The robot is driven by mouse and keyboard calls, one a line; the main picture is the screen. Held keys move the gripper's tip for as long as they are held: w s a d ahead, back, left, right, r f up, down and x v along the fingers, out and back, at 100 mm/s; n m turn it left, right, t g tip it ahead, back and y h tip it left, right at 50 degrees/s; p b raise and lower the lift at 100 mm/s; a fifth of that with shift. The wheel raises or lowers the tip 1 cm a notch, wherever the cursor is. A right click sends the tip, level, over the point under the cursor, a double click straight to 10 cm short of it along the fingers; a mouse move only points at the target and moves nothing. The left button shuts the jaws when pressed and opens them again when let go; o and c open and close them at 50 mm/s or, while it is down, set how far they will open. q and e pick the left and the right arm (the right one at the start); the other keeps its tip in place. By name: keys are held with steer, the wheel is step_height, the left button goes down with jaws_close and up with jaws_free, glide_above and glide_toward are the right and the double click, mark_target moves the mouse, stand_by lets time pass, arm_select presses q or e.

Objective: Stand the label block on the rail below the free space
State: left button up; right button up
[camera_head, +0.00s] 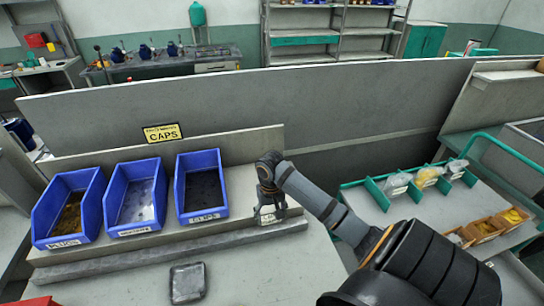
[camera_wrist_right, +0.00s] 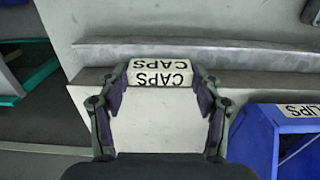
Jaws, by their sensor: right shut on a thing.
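The label block (camera_wrist_right: 160,75) is white with black CAPS lettering, between the fingers of my right gripper (camera_wrist_right: 157,92) in the right wrist view. In the head view my right gripper (camera_head: 269,208) points down and is shut on the block, right of the CLIPS bin (camera_head: 201,187). The free space (camera_head: 240,188) is the bare stretch of shelf right of that bin. The grey rail (camera_head: 160,251) runs along the shelf's front, and the block is at or just over its right part. I cannot tell whether they touch. My left gripper is not in view.
The blue PLUGS bin (camera_head: 68,208) and a second blue bin (camera_head: 136,198) stand further left. A yellow CAPS sign (camera_head: 162,132) is on the panel behind. A dark square object (camera_head: 188,283) lies on the bench in front. A teal-railed cart (camera_head: 410,207) with small boxes stands right.

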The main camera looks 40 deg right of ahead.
steer(key=shift+w+d+f, duration=0.25)
steer(key=shift+d+f, duration=0.1)
steer(key=shift+f, duration=0.15)
steer(key=shift+w+d+f, duration=0.25)
steer(key=shift+d+f, duration=0.05)
steer(key=shift+f, duration=0.2)
steer(key=shift+d+f+p, duration=0.1)
steer(key=shift+f+p, duration=0.25)
steer(key=shift+f, duration=1.3)
steer(key=shift+f, duration=0.1)
steer(key=o, duration=1)
step_height(320, 180, up, 12)
steer(key=shift+r+b, duration=0.15)
steer(key=shift+b, duration=0.3)
